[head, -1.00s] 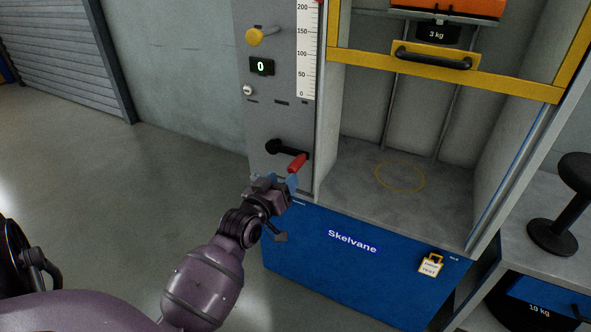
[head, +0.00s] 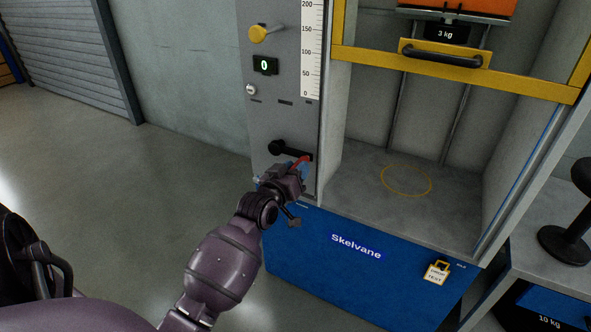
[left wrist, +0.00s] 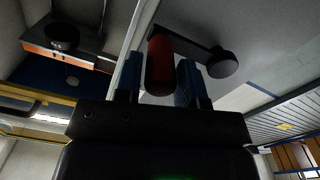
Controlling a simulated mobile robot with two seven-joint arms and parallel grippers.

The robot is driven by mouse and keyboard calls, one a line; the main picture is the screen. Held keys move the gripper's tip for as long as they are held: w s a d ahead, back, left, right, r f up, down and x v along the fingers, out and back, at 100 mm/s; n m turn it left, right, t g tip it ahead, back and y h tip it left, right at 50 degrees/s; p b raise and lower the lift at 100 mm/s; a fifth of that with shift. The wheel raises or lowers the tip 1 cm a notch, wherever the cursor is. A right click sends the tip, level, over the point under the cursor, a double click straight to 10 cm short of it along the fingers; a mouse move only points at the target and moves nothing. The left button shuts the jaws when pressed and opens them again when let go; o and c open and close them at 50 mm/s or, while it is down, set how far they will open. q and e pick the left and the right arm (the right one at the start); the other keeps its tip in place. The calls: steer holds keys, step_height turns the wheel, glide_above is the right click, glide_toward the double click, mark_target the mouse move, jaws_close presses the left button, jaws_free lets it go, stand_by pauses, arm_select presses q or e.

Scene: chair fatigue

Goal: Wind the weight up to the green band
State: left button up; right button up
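The winding crank has a black arm (head: 288,149) and a red handle (head: 301,162), low on the grey side panel. My left gripper (head: 297,172) is at the red handle. In the left wrist view the red handle (left wrist: 159,66) sits between the two blue fingers (left wrist: 158,85), with a narrow gap showing on each side, so the gripper looks open around it. The orange weight (head: 462,8) with a 3 kg label hangs at the top of the rig, cut off by the frame. The scale (head: 311,50) shows up to 200; no green band is in view. My right gripper is not in view.
A yellow guard bar with a black handle (head: 444,56) crosses the rig's front. A yellow knob (head: 264,33) and a display reading 0 (head: 265,65) are above the crank. A blue Skelvane base (head: 330,270) is below. Black weights (head: 566,243) stand at right.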

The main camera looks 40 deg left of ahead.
arm_select(q)
jaws_close()
steer(key=shift+f+m+p, duration=0.1)
steer(key=shift+m+p, duration=0.2)
steer(key=shift+f+m+p, duration=0.2)
steer(key=shift+m+p, duration=0.1)
steer(key=shift+m, duration=0.1)
steer(key=shift+a+f+m+p, duration=0.1)
steer(key=shift+f+m+p, duration=0.25)
steer(key=shift+f+m, duration=0.4)
steer(key=shift+s+f+m, duration=0.1)
steer(key=shift+f+m, duration=0.15)
steer(key=shift+f, duration=0.3)
steer(key=shift+o, duration=2)
jaws_free()
steer(key=shift+a, duration=0.1)
steer(key=shift+r, duration=0.1)
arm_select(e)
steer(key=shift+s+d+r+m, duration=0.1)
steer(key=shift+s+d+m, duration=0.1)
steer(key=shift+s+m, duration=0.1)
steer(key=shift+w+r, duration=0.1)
